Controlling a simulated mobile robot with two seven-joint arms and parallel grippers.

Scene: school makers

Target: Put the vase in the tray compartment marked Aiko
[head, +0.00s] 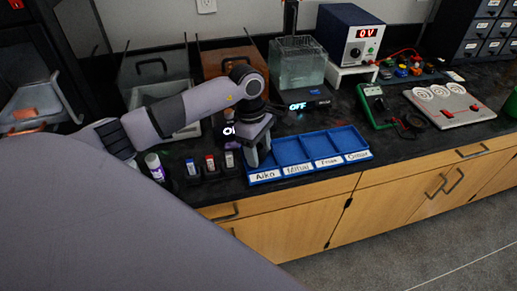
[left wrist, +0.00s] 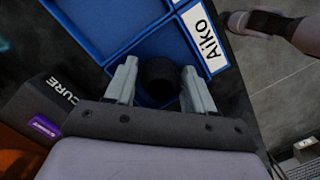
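The blue tray (head: 320,135) lies on the dark worktop, with a row of name labels along its front edge. The Aiko label (head: 265,175) marks its leftmost compartment; that label also shows in the left wrist view (left wrist: 207,38). My left gripper (head: 258,150) points down over the Aiko compartment. In the left wrist view, the fingers of my left gripper (left wrist: 160,66) stand apart on either side of a dark, round vase (left wrist: 158,74). A gap shows on the vase's left side. The vase stands in or over the Aiko compartment; its base is hidden.
A black box marked CURE (left wrist: 45,105) is close beside the tray. Several small bottles (head: 210,163) stand left of the tray. A clear tank (head: 298,65) and a power supply (head: 350,35) stand behind it. The counter's front edge is just before the labels.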

